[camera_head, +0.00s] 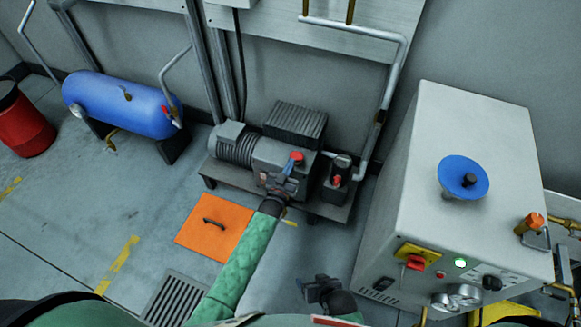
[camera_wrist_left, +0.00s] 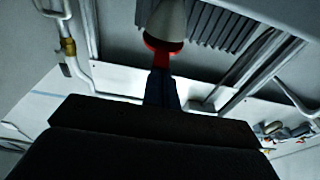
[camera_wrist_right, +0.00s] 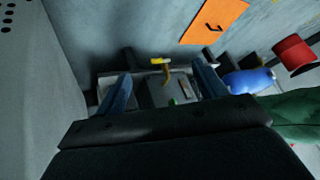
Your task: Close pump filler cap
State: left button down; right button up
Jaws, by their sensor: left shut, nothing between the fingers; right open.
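The grey pump (camera_head: 280,165) stands on a low bench against the wall. Its red filler cap (camera_head: 296,158) shows on top, near my left gripper. My left gripper (camera_head: 290,177) is shut and empty, with its fingertips just in front of the cap. In the left wrist view, the shut blue fingers (camera_wrist_left: 162,86) point at a red part (camera_wrist_left: 161,46) below a pale cone; whether they touch cannot be told. My right gripper (camera_head: 318,288) is open and empty, low beside the cabinet. Its spread fingers also show in the right wrist view (camera_wrist_right: 163,86).
A white cabinet (camera_head: 465,150) with a blue handwheel (camera_head: 464,176) stands at right. A small dark unit with a red knob (camera_head: 337,180) sits right of the pump. An orange floor plate (camera_head: 213,228) and a blue tank (camera_head: 122,104) lie left.

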pick_arm(q)
jog(key=shift+s+f+t+b, duration=0.15)
jog(key=shift+f+t+b, duration=0.35)
jog(key=shift+f+b, duration=0.75)
pick_arm(e)
notch_tip(320, 180, down, 8)
jog(key=s+t, duration=0.1)
jog(key=shift+f, duration=0.25)
pick_arm(q)
jog(key=shift+r, duration=0.2)
pick_arm(e)
jog(key=shift+d, duration=0.1)
jog(key=shift+s, duration=0.1)
